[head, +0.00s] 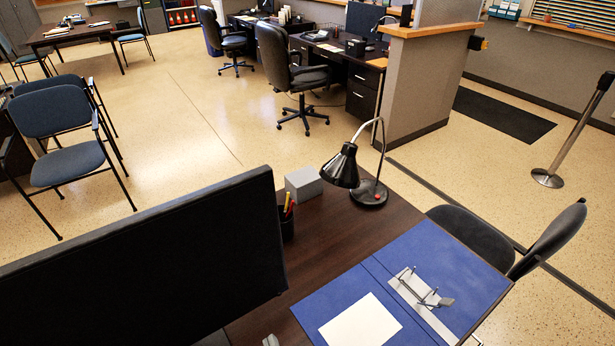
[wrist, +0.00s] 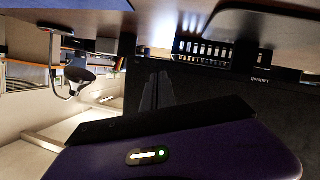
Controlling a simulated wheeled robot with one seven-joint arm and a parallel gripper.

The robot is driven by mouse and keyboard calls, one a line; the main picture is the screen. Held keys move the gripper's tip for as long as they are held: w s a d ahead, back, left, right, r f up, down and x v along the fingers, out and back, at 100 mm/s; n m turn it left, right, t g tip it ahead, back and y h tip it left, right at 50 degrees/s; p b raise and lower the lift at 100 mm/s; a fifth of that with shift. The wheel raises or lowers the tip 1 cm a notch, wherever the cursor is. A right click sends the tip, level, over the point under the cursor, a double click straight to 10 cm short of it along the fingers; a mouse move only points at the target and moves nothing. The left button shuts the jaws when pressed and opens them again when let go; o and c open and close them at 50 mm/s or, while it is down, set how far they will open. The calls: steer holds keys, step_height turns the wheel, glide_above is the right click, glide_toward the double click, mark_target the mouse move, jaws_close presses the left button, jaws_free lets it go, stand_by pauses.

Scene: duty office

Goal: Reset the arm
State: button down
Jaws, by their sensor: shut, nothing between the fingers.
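My gripper (wrist: 158,88) shows in the wrist view as two dark fingers lying together, with nothing between them. Part of its dark purple housing (wrist: 210,150), with a small lit indicator, fills the bottom of that view. The wrist picture is upside down, with the desk surface along its top. A dark panel stands behind the fingers. My arm and gripper do not show in the head view.
In the head view a black monitor (head: 150,270) stands on the desk (head: 325,230) beside a pen cup (head: 287,223), grey box (head: 304,184), black lamp (head: 342,167) and open blue binder (head: 425,255). A chair (head: 550,240) is at right. Open floor (head: 200,120) lies beyond.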

steer(key=s+d+r+m+h, duration=0.2)
steer(key=s+d+r+m, duration=0.2)
steer(key=s+d, duration=0.8)
steer(key=s+d+r+m+t+h, duration=0.1)
steer(key=s+d+r+m+h, duration=0.2)
steer(key=s+d+r, duration=0.4)
steer(key=s+d+m, duration=0.1)
steer(key=s+d, duration=0.4)
steer(key=d, duration=0.2)
steer(key=shift+d+r+m+t, duration=0.3)
steer(key=shift+d+r+m, duration=0.05)
steer(key=shift+r+m, duration=0.05)
